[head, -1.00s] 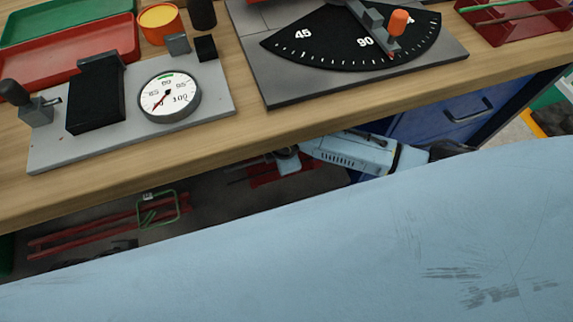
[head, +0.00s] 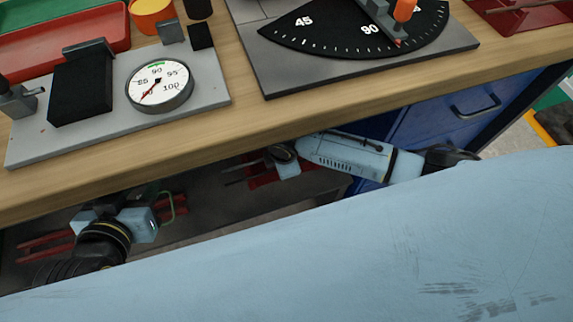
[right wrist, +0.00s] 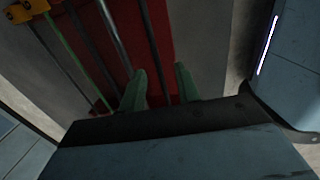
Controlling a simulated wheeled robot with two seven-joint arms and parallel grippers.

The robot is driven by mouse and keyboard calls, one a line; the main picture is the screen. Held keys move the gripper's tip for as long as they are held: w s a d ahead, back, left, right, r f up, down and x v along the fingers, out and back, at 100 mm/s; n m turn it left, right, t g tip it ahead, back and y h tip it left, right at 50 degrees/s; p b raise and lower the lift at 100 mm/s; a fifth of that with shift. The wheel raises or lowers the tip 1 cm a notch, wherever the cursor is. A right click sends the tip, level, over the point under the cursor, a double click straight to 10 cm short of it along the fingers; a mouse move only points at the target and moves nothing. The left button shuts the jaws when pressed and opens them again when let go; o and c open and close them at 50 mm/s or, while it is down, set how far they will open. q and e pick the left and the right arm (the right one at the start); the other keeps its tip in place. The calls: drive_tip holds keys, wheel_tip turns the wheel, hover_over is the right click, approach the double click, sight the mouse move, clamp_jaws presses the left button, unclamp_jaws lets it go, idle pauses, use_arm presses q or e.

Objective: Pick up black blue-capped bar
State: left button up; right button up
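No blue cap can be made out on any bar in these frames. In the right wrist view, several long thin bars lie over a red surface (right wrist: 170,45): a green one (right wrist: 68,52), dark ones (right wrist: 152,45) and a lighter grey one (right wrist: 113,35). My right gripper (right wrist: 161,86) shows two green fingers apart, with a dark bar running beneath the gap; whether they touch it is unclear. In the head view, my right gripper (head: 255,168) is below the bench edge, small and dark. My left gripper (head: 150,215) is low at the left; its fingers are not clear.
The wooden bench (head: 300,115) crosses above both grippers. It carries a dial gauge (head: 160,87) on a grey plate, a black angle scale (head: 345,35) and a red tray (head: 60,45). A blue drawer cabinet (head: 440,120) stands at the right. My pale blue body fills the foreground.

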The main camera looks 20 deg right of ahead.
clamp_jaws()
idle(0.4)
